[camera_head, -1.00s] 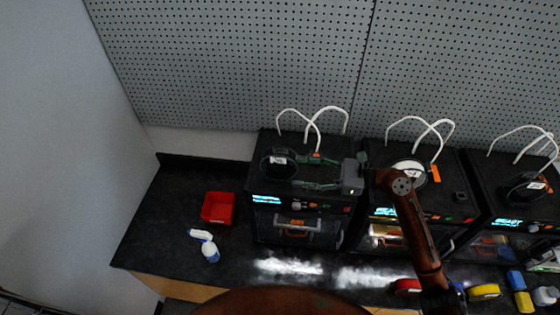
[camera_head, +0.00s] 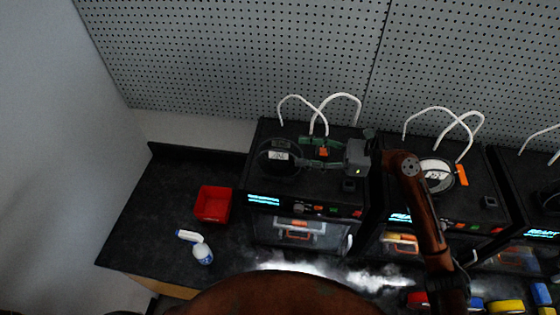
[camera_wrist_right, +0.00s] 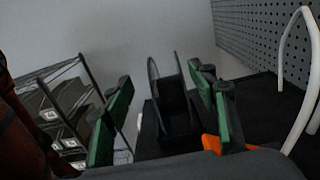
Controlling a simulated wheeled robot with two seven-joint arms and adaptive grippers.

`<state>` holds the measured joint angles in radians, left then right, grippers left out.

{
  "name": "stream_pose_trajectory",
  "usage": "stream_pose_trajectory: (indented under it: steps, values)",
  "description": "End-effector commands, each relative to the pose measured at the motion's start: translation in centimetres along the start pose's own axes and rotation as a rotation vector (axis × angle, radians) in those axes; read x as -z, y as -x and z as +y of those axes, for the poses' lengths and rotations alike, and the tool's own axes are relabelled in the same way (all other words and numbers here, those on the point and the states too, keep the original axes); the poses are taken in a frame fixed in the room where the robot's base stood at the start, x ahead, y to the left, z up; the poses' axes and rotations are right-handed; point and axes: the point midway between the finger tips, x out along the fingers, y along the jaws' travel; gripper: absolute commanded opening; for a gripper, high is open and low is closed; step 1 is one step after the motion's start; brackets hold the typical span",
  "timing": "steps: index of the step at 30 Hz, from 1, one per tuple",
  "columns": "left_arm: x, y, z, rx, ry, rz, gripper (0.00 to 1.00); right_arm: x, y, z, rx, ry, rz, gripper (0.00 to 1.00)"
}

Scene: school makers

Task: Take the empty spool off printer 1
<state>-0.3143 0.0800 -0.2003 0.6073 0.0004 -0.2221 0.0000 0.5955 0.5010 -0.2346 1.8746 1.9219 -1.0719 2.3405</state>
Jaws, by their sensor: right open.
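The black spool (camera_head: 278,156) with a white label stands on top of the leftmost printer (camera_head: 335,190), which I take as printer 1. No filament shows on it. My right gripper (camera_head: 301,154) comes in from the right, with its fingertips at the spool's right side. In the right wrist view the spool (camera_wrist_right: 172,98) stands upright ahead, between the two green fingers (camera_wrist_right: 165,105) of the open gripper. I see no finger contact with it; the exact gap is hard to tell. My left gripper is out of view.
White tubes (camera_head: 345,97) arch behind the spool. A red bin (camera_head: 213,204) and a white-and-blue bottle (camera_head: 202,253) sit on the counter at left. A second printer (camera_head: 455,205) with a white-faced spool (camera_head: 437,175) stands at right. A shelf rack (camera_wrist_right: 62,95) shows in the wrist view.

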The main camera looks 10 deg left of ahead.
Motion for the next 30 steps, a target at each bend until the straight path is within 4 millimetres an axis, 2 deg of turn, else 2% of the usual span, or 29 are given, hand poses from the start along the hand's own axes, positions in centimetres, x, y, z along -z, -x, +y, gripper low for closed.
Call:
stream_pose_trajectory:
  steps: [2,9,12,18,22,30]
  values:
    - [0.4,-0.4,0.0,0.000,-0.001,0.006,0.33,0.4,-0.2,0.0,-0.001,0.000,-0.001,0.53]
    - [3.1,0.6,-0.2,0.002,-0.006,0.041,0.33,0.1,-2.6,0.0,-0.002,0.000,-0.001,0.53]
    - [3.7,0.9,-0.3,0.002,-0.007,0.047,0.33,0.0,-3.3,-0.1,-0.003,-0.001,-0.001,0.53]
    - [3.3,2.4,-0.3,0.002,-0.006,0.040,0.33,-0.7,-5.9,-0.7,-0.004,-0.002,-0.002,0.53]
    - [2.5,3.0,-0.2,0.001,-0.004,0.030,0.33,-0.5,-7.6,-0.7,-0.004,-0.001,-0.001,0.53]
    - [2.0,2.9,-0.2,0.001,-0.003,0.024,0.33,-0.2,-8.0,-0.7,-0.002,0.000,0.000,0.52]
